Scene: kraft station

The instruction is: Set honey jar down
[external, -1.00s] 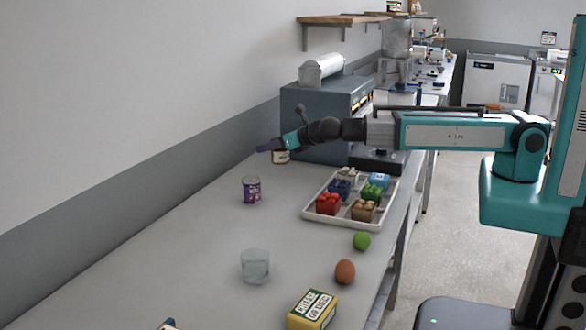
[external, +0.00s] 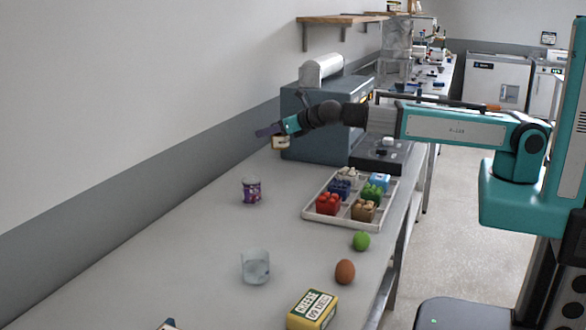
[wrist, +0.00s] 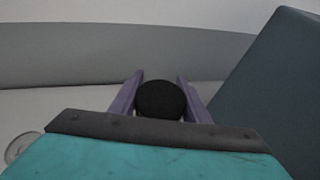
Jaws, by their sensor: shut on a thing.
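The honey jar (external: 280,143) is a small jar with a pale label in the external view, hanging just below my fingers beside the blue-grey machine. In the wrist view its round black lid (wrist: 160,99) sits between my two purple fingers. My gripper (external: 268,131) is shut on the jar and holds it near the back of the grey table (external: 200,235). The jar looks upright and seems to be clear of the tabletop. The jar's body is hidden below its lid in the wrist view.
The blue-grey machine (external: 318,118) stands close to the jar's right.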

